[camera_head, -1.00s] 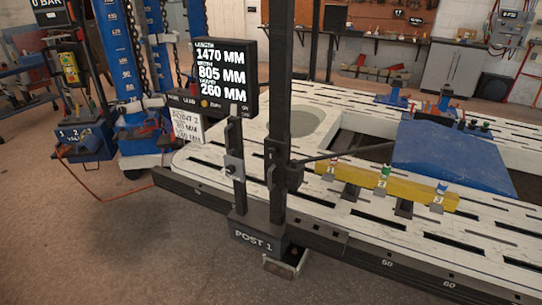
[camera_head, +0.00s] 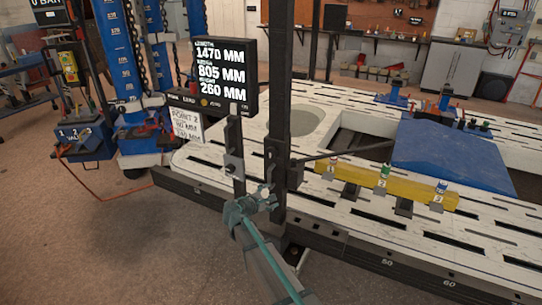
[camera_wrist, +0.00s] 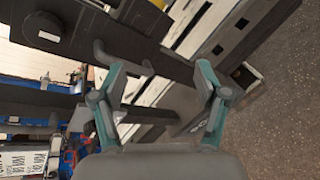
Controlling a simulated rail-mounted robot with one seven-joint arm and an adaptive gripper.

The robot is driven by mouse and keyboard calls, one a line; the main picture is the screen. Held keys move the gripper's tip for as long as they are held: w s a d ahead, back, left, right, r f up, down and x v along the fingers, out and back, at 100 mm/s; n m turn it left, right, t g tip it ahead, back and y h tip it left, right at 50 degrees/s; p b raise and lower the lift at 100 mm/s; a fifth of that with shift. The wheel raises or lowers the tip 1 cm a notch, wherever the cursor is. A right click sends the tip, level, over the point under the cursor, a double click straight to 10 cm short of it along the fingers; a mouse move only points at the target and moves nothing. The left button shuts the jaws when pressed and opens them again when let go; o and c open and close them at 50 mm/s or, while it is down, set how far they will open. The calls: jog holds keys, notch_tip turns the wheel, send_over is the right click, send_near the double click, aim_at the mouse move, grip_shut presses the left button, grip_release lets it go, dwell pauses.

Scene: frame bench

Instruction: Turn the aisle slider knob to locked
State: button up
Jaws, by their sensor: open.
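The dark slider block (camera_head: 291,172) sits on the tall dark upright of the post in the head view. A bent dark lever-like knob (camera_head: 270,172) shows on its left side. In the wrist view the block (camera_wrist: 50,30) is at the upper left, and the bent knob (camera_wrist: 122,62) sticks out below it, close to the left finger. My gripper (camera_head: 266,190) is in front of the post, just below the knob. Its two teal fingers (camera_wrist: 160,70) are apart with nothing gripped. I cannot tell whether a finger touches the knob, or read the knob's lock marking.
A shorter post (camera_head: 233,150) stands just left of the upright. The black rail (camera_head: 345,243) runs along the white slotted bench (camera_head: 475,215). A yellow bar (camera_head: 385,184) lies to the right. A display (camera_head: 220,75) stands behind. Floor at front left is clear.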

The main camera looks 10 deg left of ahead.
aim_at(270, 154)
jog(key=w+a+r+n+t, duration=0.5)
jog(key=w+r+n, duration=0.1)
jog(key=r+n, duration=0.35)
jog(key=shift+y, duration=0.3)
jog(key=p+x, duration=0.2)
jog(key=x, duration=0.8)
jog(key=shift+w+d, duration=0.15)
jog(key=shift+d, duration=0.1)
jog(key=c, duration=1.2)
